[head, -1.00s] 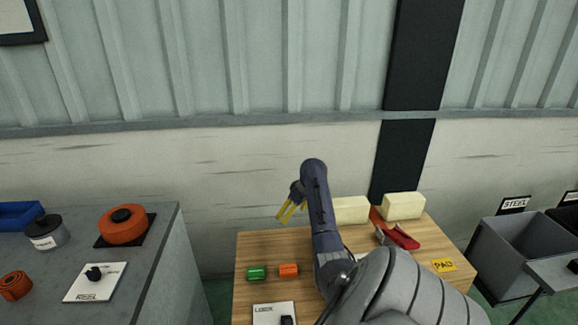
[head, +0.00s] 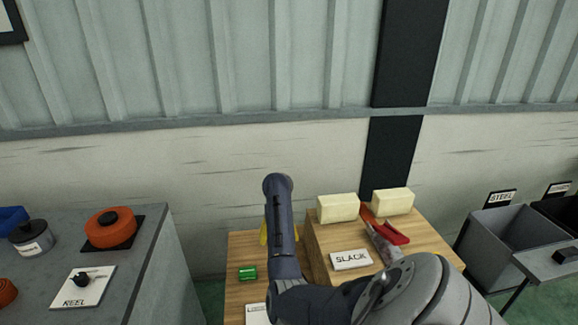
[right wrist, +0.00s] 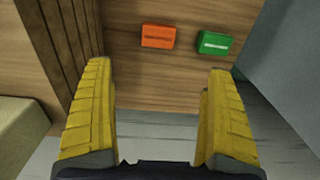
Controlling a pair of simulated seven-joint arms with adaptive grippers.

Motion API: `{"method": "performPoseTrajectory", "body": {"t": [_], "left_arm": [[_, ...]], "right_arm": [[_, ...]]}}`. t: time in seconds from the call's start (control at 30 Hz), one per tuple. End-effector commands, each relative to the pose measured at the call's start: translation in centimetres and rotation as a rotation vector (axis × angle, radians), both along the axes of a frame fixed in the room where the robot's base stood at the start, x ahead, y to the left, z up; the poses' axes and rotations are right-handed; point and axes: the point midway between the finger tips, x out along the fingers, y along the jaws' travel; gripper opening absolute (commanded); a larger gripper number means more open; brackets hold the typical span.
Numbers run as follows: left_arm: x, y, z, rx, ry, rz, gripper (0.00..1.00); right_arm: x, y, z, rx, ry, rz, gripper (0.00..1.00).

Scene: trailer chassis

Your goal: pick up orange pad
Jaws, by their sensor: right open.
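The orange pad (right wrist: 158,36) is a small block with a pale strip, lying on the wooden table top in the right wrist view. My own arm hides it in the head view. A like green pad (right wrist: 215,43) lies beside it and shows in the head view (head: 248,272). My right gripper (right wrist: 160,72) has yellow fingers spread wide with nothing between them. The orange pad lies beyond the fingertips, apart from them. In the head view only a sliver of yellow finger shows behind the arm. My left gripper is not in view.
A raised wooden block (head: 318,243) carries two cream blocks (head: 338,208) (head: 393,201), a red-handled tool (head: 388,234) and a SLACK label (head: 351,260). A grey bench (head: 150,262) with an orange reel (head: 110,229) stands left. Grey bins (head: 500,245) stand right.

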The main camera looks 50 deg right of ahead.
Motion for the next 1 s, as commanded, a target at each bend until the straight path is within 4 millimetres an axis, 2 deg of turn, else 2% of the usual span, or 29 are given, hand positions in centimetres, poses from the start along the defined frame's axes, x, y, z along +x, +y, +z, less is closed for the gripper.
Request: {"method": "performPoseTrajectory", "body": {"t": [0.17,0.73,1.0], "left_arm": [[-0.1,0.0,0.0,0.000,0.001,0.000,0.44],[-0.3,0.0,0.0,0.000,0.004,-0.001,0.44],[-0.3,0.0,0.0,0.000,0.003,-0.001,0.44]], "right_arm": [[0.0,0.0,-1.2,-0.015,0.013,-0.021,0.89],[0.0,0.0,-9.8,-0.012,0.012,-0.020,0.89],[0.1,0.0,-11.7,-0.012,0.009,-0.019,0.89]]}}
